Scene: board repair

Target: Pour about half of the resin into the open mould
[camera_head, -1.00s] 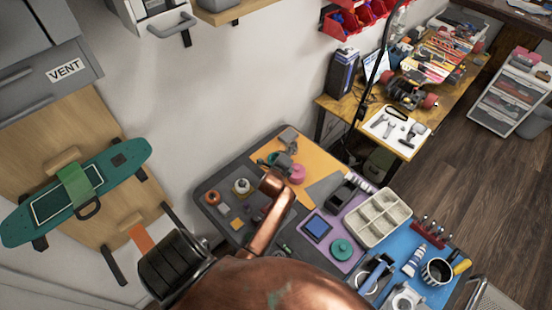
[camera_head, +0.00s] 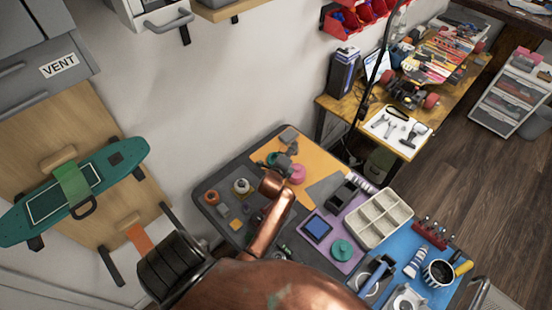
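Neither of my grippers can be made out. A large copper-coloured arm part (camera_head: 290,285), which looks like mine, fills the bottom middle and hides part of the workbench (camera_head: 203,192). I cannot tell for sure which things are the resin and the open mould. A white cup (camera_head: 438,272) with dark contents and a yellow handle beside it stands at the bench's right. A white and blue tube (camera_head: 415,262) lies next to it. A grey holder-like thing (camera_head: 408,301) at the bottom edge is cut off.
A beige compartment tray (camera_head: 382,219) sits mid-bench. A pink round thing (camera_head: 297,173) and grey parts lie on the orange mat (camera_head: 312,158). A green skateboard deck (camera_head: 117,172) is on a wooden panel at the left. Another cluttered wooden table (camera_head: 400,147) stands behind.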

